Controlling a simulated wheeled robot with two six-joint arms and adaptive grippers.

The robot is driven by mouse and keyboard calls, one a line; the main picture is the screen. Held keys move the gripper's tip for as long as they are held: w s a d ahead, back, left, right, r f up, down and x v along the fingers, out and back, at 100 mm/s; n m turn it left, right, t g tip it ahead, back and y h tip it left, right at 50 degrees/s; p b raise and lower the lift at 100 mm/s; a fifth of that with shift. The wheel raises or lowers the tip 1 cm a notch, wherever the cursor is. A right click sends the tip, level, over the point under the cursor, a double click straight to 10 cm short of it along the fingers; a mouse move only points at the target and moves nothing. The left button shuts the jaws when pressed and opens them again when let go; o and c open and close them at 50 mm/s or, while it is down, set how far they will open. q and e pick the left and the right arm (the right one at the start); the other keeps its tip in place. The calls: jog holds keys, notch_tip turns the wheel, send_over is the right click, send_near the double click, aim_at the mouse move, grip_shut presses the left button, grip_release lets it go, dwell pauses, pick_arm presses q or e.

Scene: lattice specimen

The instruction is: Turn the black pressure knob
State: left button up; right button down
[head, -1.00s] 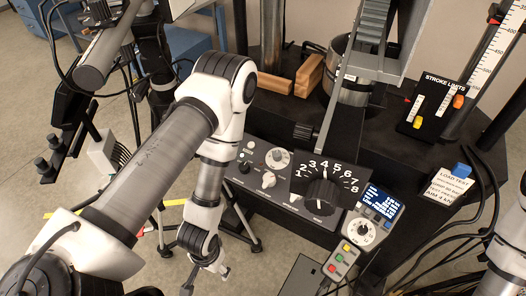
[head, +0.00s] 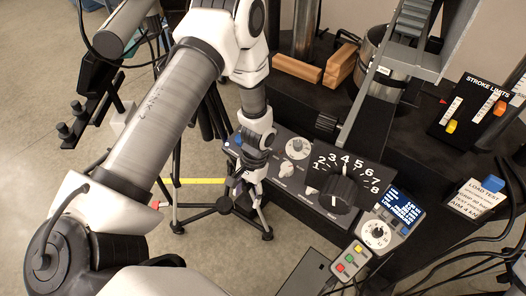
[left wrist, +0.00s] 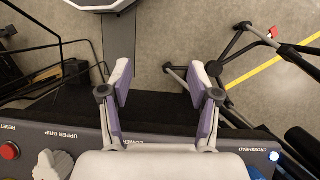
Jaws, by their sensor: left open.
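The black pressure knob (head: 338,192) sits on the dark sloped control panel, with a white scale numbered 1 to 8 around it, in the head view. My left gripper (head: 243,190) is at the panel's left front edge, left of the knob and apart from it. In the left wrist view my left gripper (left wrist: 160,84) is open and empty, its purple and white fingers over the panel edge and floor. The black knob cannot be made out in that view. My right gripper is not in view.
A white knob (head: 287,168) and a white dial (head: 298,148) lie between gripper and black knob. A handheld controller (head: 376,233) with screen is right of it. The wrist view shows a red reset button (left wrist: 10,150). Tripod legs and cables stand on the floor.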

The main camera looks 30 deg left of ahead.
pick_arm(q)
jog(key=w+a+r+t, duration=0.1)
jog(key=w+r, duration=0.2)
jog(key=w, duration=0.1)
jog(key=w+a+r+t+b, duration=0.1)
jog(key=w+a+r, duration=0.1)
jog(key=w, duration=0.3)
jog(key=w+a+r+t, duration=0.1)
jog(key=w+r, duration=0.3)
jog(key=w, duration=0.1)
jog(key=shift+a+r+n+t, duration=0.3)
jog(key=shift+a, duration=0.05)
jog(key=shift+w+r, duration=0.25)
jog(key=shift+r, duration=0.1)
jog(key=shift+s+d+f, duration=0.1)
jog(key=shift+f, duration=0.25)
notch_tip(320, 180, down, 7)
jog(key=shift+d+r+p, duration=0.1)
jog(key=shift+p, duration=0.3)
jog(key=c, duration=1.2)
